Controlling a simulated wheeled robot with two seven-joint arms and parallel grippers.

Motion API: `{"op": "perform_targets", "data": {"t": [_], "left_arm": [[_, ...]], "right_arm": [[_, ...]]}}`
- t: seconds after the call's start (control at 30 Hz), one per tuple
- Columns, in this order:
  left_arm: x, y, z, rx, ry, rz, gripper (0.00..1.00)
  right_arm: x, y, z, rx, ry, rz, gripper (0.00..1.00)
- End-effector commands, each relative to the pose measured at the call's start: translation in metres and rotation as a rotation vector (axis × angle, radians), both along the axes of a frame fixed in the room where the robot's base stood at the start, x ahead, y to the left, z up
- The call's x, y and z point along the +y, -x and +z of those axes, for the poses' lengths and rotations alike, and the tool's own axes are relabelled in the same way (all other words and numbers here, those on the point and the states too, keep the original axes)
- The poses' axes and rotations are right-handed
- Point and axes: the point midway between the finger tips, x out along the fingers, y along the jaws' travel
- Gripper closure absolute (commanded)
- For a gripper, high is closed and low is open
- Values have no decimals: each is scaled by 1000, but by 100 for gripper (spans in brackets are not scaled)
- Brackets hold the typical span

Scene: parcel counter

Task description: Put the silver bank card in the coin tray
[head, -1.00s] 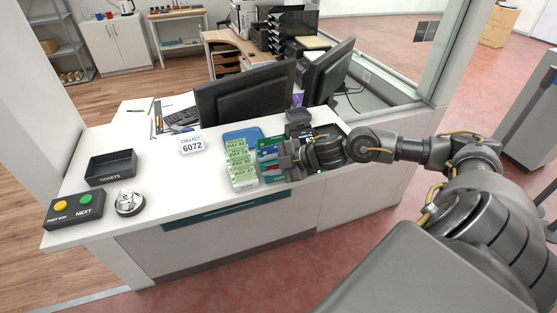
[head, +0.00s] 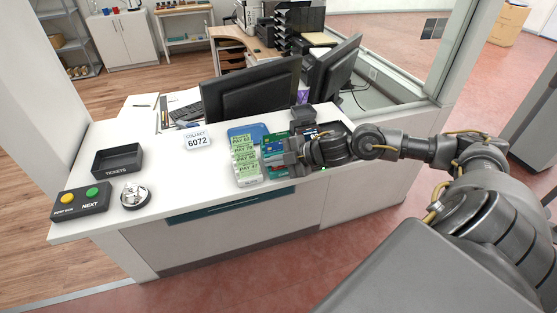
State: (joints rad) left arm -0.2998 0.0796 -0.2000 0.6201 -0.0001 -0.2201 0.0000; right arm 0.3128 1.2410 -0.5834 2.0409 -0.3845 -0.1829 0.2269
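My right gripper (head: 290,158) is low over the counter's front right part, at the bank cards (head: 274,143). Blue and green cards show to its left. I cannot make out a silver card; the gripper and wrist hide part of the cards. The fingers are too small and too dark to tell if they are open or shut, or hold anything. A dark tray (head: 337,127) shows partly behind my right wrist; I cannot tell for sure that it is the coin tray. My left gripper is not in view.
A rack of green PAY slips (head: 246,162) stands just left of the cards, with a blue item (head: 247,130) behind. A TICKETS tray (head: 117,158), button box (head: 81,203), bell (head: 134,194) and number sign (head: 197,139) are further left. Monitors (head: 252,90) stand behind. The counter's left middle is clear.

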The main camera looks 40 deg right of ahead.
Motion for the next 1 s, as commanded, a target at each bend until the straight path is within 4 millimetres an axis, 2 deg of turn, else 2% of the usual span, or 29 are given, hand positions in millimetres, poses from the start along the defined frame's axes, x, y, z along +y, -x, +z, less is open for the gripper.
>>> {"op": "perform_targets", "data": {"t": [0.17,0.27,0.37,0.6,0.93,1.0], "left_arm": [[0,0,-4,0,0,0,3],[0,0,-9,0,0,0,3],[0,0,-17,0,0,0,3],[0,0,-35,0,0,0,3],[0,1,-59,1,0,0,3],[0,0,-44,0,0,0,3]], "right_arm": [[-1,1,3,4,5,0,100],[-1,1,12,1,6,0,100],[-1,1,30,-3,7,1,100],[-2,53,85,4,15,4,100],[-3,96,105,5,8,0,100],[-2,105,117,6,3,2,100]]}}
